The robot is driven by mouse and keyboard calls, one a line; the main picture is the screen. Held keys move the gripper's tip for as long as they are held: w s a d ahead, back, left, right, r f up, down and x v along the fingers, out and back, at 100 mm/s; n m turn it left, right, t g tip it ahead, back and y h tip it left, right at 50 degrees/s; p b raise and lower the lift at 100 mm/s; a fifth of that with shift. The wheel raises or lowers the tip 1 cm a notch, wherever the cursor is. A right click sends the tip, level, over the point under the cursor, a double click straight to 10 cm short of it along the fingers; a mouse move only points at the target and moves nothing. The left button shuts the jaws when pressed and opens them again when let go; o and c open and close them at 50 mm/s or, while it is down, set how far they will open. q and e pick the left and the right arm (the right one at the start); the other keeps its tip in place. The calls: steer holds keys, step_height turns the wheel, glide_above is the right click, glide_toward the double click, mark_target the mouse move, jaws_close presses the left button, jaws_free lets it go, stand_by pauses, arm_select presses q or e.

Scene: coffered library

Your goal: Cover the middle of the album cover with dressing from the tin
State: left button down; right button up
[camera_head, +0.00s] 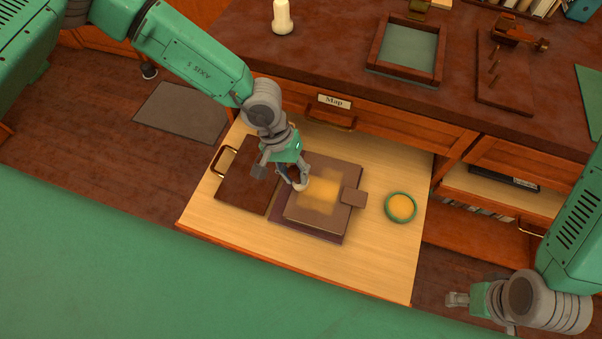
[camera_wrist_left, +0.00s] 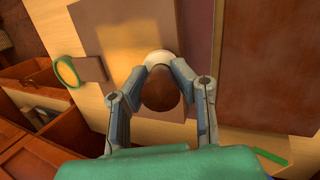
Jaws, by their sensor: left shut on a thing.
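The album (camera_head: 295,212) lies on the pulled-out wooden drawer board, with a yellow smear of dressing (camera_head: 320,188) across the middle of its brown cover. The smear also shows in the left wrist view (camera_wrist_left: 130,85). The round green tin (camera_head: 400,207) holds yellow dressing and stands right of the album; it is at the left in the wrist view (camera_wrist_left: 67,72). My left gripper (camera_head: 293,180) is shut on a dauber with a round brown knob (camera_wrist_left: 160,93) and a pale pad (camera_wrist_left: 158,58). The pad is at the smear's left edge; contact is unclear. My right gripper (camera_head: 457,300) is low right, apart from everything.
A small brown square (camera_head: 353,196) lies at the album's right edge. Bare board surrounds the tin.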

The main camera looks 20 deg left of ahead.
arm_select(q)
steer(key=shift+w+b, duration=0.45)
steer(key=shift+w, duration=0.5)
steer(key=shift+d+r+b, duration=0.15)
steer(key=shift+d+b, duration=0.15)
steer(key=shift+d, duration=1.9)
steer(key=shift+d+b, duration=0.5)
steer(key=shift+d, duration=1.55)
steer(key=shift+w+f+b, duration=0.2)
steer(key=shift+w+b, duration=0.25)
steer(key=shift+w, duration=0.4)
steer(key=shift+a+r+p, duration=0.1)
steer(key=shift+a+p, duration=0.2)
steer(key=shift+a, duration=0.65)
steer(key=shift+a+p, duration=0.55)
steer(key=shift+a, duration=2.8)
step_height(320, 180, up, 6)
steer(key=p, duration=0.4)
